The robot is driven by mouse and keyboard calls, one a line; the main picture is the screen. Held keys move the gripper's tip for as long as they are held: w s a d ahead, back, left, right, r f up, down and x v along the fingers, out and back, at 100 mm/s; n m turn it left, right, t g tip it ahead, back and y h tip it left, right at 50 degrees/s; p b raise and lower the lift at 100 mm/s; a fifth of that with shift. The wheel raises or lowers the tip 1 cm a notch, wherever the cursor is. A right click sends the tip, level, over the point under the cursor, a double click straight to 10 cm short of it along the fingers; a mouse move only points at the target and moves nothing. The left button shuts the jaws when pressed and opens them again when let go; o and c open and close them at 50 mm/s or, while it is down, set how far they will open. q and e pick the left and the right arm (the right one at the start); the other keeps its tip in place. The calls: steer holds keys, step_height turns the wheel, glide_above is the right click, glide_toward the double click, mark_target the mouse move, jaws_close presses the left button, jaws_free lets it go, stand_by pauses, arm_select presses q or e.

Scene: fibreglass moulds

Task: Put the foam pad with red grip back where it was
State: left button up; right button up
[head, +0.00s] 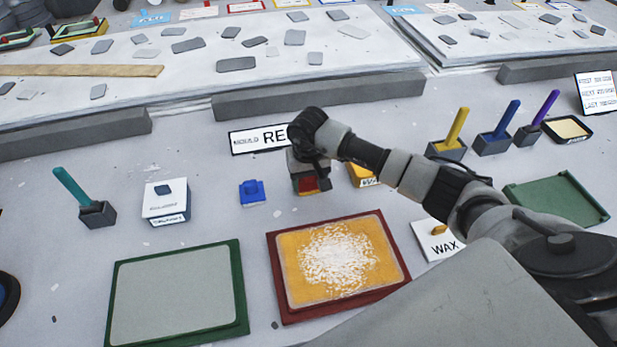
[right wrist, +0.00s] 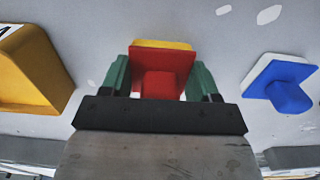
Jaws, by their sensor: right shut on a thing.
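The foam pad with red grip (right wrist: 160,75) is between the green fingers of my right gripper (right wrist: 162,82) in the right wrist view. Its red block and plate face the camera, and a yellow foam edge shows behind. In the head view the red grip (head: 309,184) shows just under my right gripper (head: 307,172), between a blue pad and a yellow box. Whether the pad touches the table is hard to tell. My left gripper does not show.
A blue-gripped pad (head: 252,193) stands to the left and a yellow box (head: 364,175) to the right, both close. A red-framed mould (head: 400,277) with white powder on orange and a green-framed mould (head: 241,290) lie in front. A sign (head: 259,139) lies behind.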

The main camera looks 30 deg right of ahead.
steer(key=o, duration=0.8)
steer(key=shift+o, duration=0.2)
steer(key=shift+r, duration=0.25)
step_height(320, 180, up, 10)
steer(key=shift+r+b, duration=0.25)
steer(key=shift+b, duration=0.7)
steer(key=shift+r, duration=0.6)
